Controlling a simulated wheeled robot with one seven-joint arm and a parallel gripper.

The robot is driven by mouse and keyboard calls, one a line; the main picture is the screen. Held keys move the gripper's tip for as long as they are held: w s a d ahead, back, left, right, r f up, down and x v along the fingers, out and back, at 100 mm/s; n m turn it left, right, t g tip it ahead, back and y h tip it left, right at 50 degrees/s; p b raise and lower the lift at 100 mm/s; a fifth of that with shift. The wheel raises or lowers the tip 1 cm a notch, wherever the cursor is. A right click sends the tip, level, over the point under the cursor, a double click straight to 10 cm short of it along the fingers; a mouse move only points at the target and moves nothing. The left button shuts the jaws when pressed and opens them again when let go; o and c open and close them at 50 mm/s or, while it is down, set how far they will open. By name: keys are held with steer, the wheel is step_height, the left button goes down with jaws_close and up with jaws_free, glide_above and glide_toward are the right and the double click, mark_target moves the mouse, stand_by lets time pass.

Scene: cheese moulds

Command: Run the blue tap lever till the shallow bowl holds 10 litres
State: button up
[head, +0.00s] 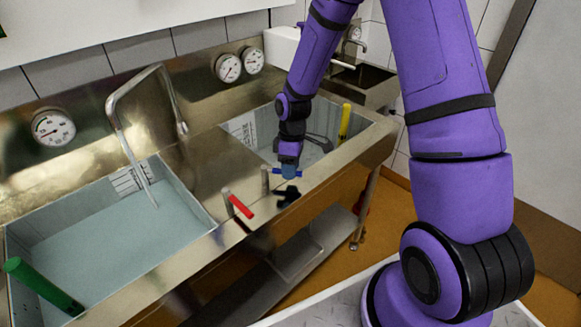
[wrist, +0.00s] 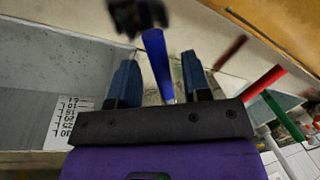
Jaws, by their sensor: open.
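The blue tap lever (head: 276,171) sits on the front rim between the two basins; in the wrist view its blue handle (wrist: 157,62) stands between my fingers. My gripper (head: 290,168) is open around the handle, with gaps visible beside it; it also shows in the wrist view (wrist: 160,75). The left basin (head: 30,232) holds pale blue water, with a scale on its back wall. I cannot tell which is the shallow bowl.
A red lever (head: 240,206) stands just left of the blue one. A green handle (head: 42,287) is at the left basin's front and a yellow handle (head: 344,122) at the right basin. A black knob-like part (head: 288,194) lies close in front of my gripper. Gauges (head: 53,127) line the back panel.

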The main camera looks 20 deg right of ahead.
step_height(320, 180, up, 11)
steer(key=w+d, duration=0.1)
steer(key=shift+w+d+f, duration=0.15)
steer(key=shift+w+f, duration=0.05)
steer(key=shift+w, duration=0.15)
stand_by(3.5)
